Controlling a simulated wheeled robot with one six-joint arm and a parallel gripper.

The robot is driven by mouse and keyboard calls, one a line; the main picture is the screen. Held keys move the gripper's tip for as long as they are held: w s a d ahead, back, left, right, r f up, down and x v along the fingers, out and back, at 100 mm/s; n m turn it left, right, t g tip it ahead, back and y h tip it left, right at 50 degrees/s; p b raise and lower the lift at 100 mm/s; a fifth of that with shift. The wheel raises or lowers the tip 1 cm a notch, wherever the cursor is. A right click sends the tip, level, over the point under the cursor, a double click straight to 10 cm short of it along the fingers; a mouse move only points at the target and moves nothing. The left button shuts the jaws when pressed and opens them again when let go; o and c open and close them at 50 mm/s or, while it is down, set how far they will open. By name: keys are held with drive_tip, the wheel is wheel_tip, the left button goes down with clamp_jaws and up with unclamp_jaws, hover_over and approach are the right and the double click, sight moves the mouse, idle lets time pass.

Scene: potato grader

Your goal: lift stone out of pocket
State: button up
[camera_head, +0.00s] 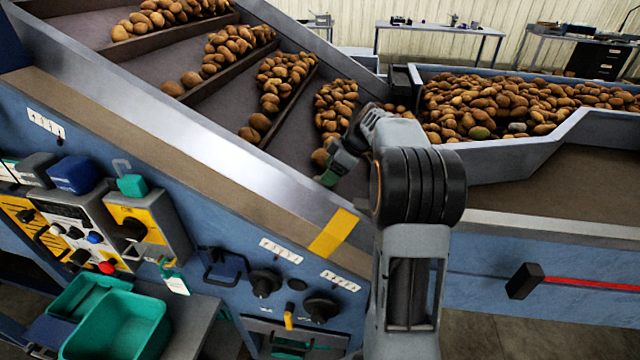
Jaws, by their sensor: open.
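My gripper (330,172) is at the lower end of the inclined conveyor, beside the potatoes of the lowest pocket (336,105). It is open, its green-tipped end pointing down toward the belt. A brown lump (320,157) lies just left of it; I cannot tell whether it is a potato or a stone. No stone can be clearly picked out in the pockets, and my arm hides part of the lowest one. A greyish lump (517,128) lies among the potatoes in the hopper at right and may be a stone.
Brown flights divide the conveyor into pockets of potatoes. A metal side rail (220,150) with yellow tape (334,232) runs along its near edge. A control box (75,225), green bins (118,325) and knobs (265,282) are at lower left. The hopper's grey wall (530,152) stands right.

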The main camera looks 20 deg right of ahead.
sight(320, 183)
drive_tip(key=shift+x, duration=2.5)
drive_tip(key=c, duration=1)
